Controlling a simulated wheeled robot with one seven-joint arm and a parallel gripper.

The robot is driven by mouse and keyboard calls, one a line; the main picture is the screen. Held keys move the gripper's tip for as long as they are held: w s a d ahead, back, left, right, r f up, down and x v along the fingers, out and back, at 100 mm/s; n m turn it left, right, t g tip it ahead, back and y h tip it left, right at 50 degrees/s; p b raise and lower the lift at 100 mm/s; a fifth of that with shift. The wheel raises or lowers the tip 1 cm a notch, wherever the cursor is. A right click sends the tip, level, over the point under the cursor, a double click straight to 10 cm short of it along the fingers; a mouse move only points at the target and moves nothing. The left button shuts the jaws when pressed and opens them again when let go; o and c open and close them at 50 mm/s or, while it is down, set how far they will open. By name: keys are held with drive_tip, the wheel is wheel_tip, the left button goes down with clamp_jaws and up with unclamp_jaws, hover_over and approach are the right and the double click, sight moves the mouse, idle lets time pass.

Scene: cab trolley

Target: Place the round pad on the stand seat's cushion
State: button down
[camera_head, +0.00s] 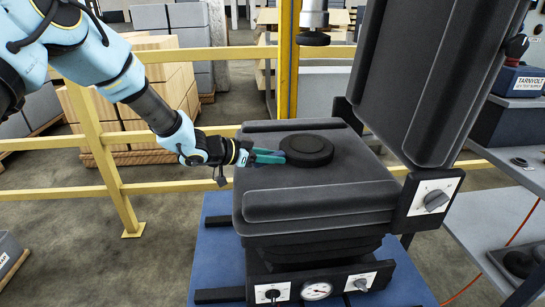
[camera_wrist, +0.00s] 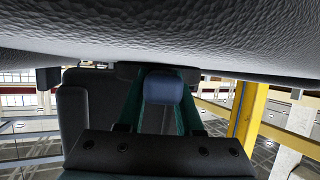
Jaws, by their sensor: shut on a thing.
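The round pad (camera_head: 306,149) is a black disc with a raised middle, over the grey seat cushion (camera_head: 268,182) in the head view. It lies flat, towards the back of the cushion. I cannot tell whether it rests on the cushion or hangs just above it. My gripper (camera_head: 281,156) comes in from the left, low over the cushion, its teal fingers shut at the pad's left edge. In the wrist view my gripper (camera_wrist: 162,78) has a small blue block (camera_wrist: 163,89) between its fingers. A dark textured surface fills the top of that view.
The tilted backrest (camera_head: 425,75) rises at the right of the seat, with a knob panel (camera_head: 434,197) below it. Yellow rails (camera_head: 100,150) stand behind and left. A grey shelf (camera_head: 490,222) with dark round items is at the right. A gauge panel (camera_head: 317,289) is below the seat.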

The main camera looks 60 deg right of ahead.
drive_tip(key=c, duration=0.6)
unclamp_jaws()
drive_tip(key=shift+o, duration=0.2)
drive_tip(key=shift+r, duration=0.1)
